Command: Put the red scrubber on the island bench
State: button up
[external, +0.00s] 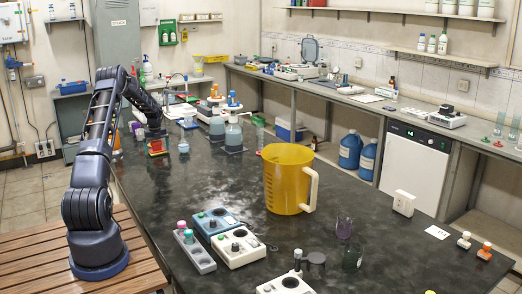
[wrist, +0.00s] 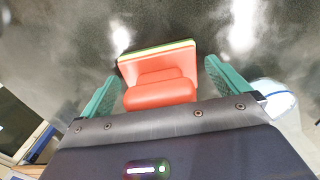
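The red scrubber (wrist: 160,92) has a rounded red grip and a flat red plate with a thin green and yellow edge. It lies between the two green fingers of my gripper (wrist: 163,68). The fingers are open, with a clear gap at the right finger and a narrow one at the left. In the external view the scrubber (external: 157,148) is at the far left end of the dark island bench (external: 150,190), under my gripper (external: 156,142). It appears to rest on the bench top, though the exact contact is hard to see.
Grey-blue bottles (external: 234,136) and a yellow jug (external: 289,180) stand farther right. The bench top between is clear.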

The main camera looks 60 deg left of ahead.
aim_at(156, 141)
notch_tip(156, 141, up, 12)
jog(key=shift+r, duration=0.1)
dwell(0.6)
